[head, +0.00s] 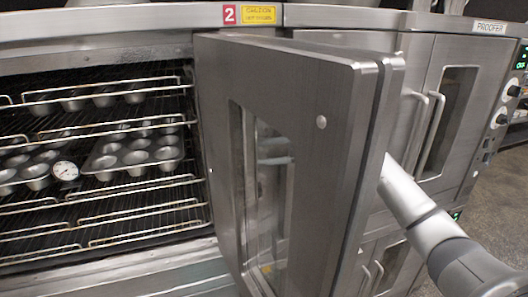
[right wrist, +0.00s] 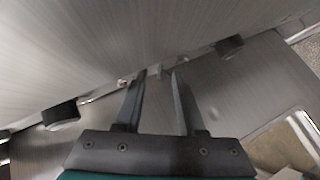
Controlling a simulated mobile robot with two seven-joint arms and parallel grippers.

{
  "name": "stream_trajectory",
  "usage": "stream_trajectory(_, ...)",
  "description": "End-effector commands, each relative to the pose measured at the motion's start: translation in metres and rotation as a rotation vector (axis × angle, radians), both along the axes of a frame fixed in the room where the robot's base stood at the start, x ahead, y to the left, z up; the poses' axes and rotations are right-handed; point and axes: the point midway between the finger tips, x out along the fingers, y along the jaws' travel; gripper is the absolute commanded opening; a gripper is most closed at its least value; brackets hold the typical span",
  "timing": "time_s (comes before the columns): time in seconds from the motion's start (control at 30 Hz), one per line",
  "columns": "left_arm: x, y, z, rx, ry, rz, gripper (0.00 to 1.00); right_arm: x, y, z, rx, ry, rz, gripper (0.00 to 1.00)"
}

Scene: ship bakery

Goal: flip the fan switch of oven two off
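Oven two, marked by a red "2" label (head: 230,14), stands with its steel door (head: 290,100) swung open in the head view. My right arm comes in from the right and goes behind this door, which hides its gripper there. In the right wrist view my right gripper (right wrist: 159,74) is open, its fingers pointing at a steel panel edge. A small metal nub (right wrist: 155,70), possibly a toggle switch, shows between the fingertips; I cannot tell if they touch it. Another small nub (right wrist: 122,83) is just left. Which one is the fan switch is unclear. My left gripper is not in view.
Two black knobs, a left one (right wrist: 62,116) and a right one (right wrist: 229,46), flank the fingers. Inside the oven, wire racks hold muffin tins (head: 132,158) and a round dial (head: 66,171). A proofer (head: 490,26) with vertical handles stands at right. Floor shows at far right.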

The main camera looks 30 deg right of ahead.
Motion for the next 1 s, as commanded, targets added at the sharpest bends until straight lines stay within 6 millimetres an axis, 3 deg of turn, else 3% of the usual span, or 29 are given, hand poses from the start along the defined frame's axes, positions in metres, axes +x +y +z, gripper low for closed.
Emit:
stream_trajectory(0.1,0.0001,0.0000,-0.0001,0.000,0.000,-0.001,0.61,-0.0001,-0.0001,0.0000,0.000,0.000,0.000,0.38)
stream_trajectory(0.43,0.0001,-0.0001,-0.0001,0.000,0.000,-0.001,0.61,-0.0003,-0.0001,0.0003,0.000,0.000,0.001,0.01)
stream_trajectory(1.0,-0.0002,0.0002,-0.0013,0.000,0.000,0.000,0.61,-0.0005,-0.0002,-0.0004,-0.001,-0.005,0.000,0.00)
